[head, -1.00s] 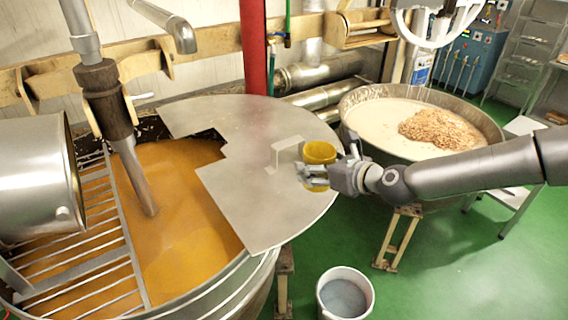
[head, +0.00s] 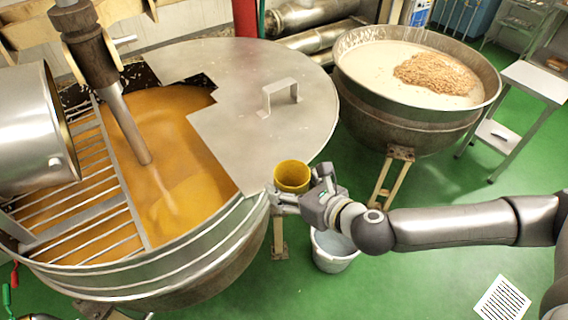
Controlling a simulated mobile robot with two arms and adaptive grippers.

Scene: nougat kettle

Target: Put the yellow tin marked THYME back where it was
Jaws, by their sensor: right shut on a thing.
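The yellow tin (head: 292,178) is upright and open at the top, in the middle of the head view. My right gripper (head: 290,194) is shut on it, with the arm coming in from the right. The tin is held in the air by the right edge of the large kettle's metal lid, in front of the white bucket. The marking THYME cannot be read from here.
The large kettle (head: 225,232) of orange mass has a flat lid (head: 240,130) with a handle. A second kettle (head: 400,118) with cream mass and nuts stands at the back right. A white bucket (head: 332,262) is on the green floor below. A small grey table (head: 538,80) stands at right.

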